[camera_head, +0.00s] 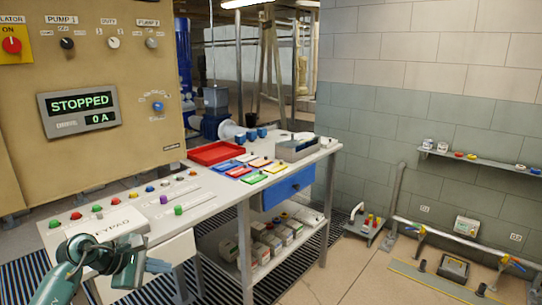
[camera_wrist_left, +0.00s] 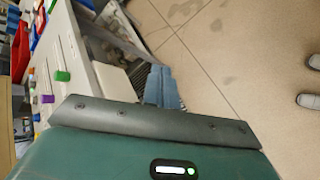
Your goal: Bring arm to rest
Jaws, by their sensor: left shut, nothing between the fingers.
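My left gripper (camera_head: 160,265) shows at the lower left of the head view, its arm coming in from the bottom left. It is shut and empty, in front of the sloped control desk (camera_head: 150,215) and beside the keypad box (camera_head: 108,228). In the left wrist view, the fingers (camera_wrist_left: 160,88) point away over the tiled floor, with the desk at the left. My right gripper is in neither view.
A tan panel (camera_head: 150,65) reading STOPPED stands behind. Pipes (camera_head: 440,236) line the right wall. The floor (camera_head: 350,275) at right is largely clear.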

